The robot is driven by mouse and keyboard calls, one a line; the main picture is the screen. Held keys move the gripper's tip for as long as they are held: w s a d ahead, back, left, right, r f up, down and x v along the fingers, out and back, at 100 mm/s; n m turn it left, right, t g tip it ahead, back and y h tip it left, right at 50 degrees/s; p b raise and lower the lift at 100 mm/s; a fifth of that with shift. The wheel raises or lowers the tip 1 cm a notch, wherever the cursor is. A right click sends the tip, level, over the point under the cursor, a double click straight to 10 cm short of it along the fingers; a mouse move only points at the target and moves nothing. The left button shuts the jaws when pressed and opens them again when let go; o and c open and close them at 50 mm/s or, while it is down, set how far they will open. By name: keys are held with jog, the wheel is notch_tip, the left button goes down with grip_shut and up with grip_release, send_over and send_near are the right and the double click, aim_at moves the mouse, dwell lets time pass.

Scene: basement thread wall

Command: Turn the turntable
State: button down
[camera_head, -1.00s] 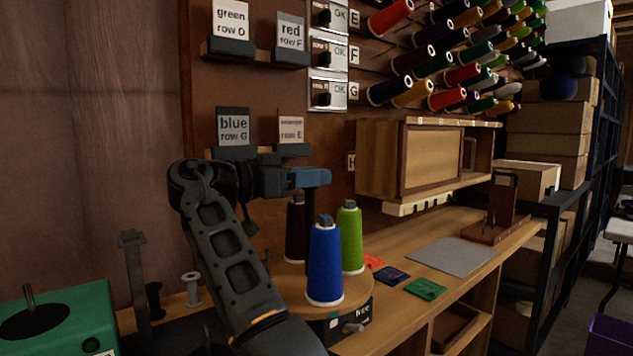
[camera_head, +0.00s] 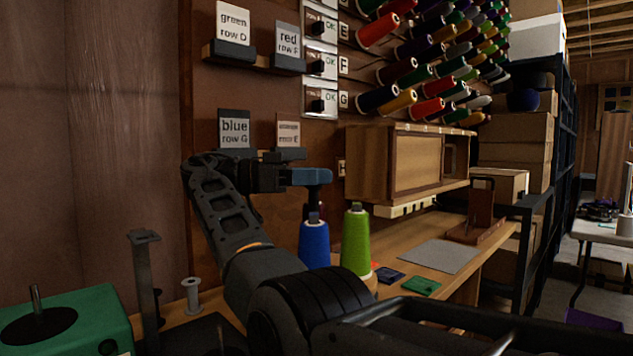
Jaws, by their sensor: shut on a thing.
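The turntable carries a blue thread cone (camera_head: 314,243) and a lime green thread cone (camera_head: 356,240), both upright. My forearm covers nearly all of the turntable itself. A dark maroon thread cone (camera_head: 306,212) shows only as a sliver behind the blue one. My gripper (camera_head: 314,200), below the blue wrist part, points down just behind the top of the blue cone. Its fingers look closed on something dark. What they hold is hidden by the blue cone, so I cannot tell which thing it is.
Blue and green fabric swatches (camera_head: 421,286) and a grey mat (camera_head: 440,256) lie on the bench. A wooden cabinet (camera_head: 420,165) hangs behind. A green machine (camera_head: 65,322), a metal post (camera_head: 145,285) and a pale spool (camera_head: 191,294) stand at the left.

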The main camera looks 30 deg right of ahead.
jog(key=shift+f+g, duration=0.15)
jog(key=shift+g, duration=0.15)
dwell(0.4)
jog(key=c, duration=0.8)
grip_release()
jog(key=r, duration=0.4)
jog(key=shift+s+d+r+p, duration=0.1)
jog(key=shift+d+r+p, duration=0.15)
jog(key=shift+p, duration=0.15)
jog(key=s+d+r, duration=0.2)
jog(key=d, duration=0.1)
jog(key=s+d+r+p, duration=0.1)
jog(key=s+d+r, duration=0.1)
jog(key=s, duration=0.1)
jog(key=s+d+r, duration=0.2)
jog(key=d, duration=0.1)
jog(key=shift+s+d+r, duration=0.2)
jog(key=shift+d+r, duration=0.1)
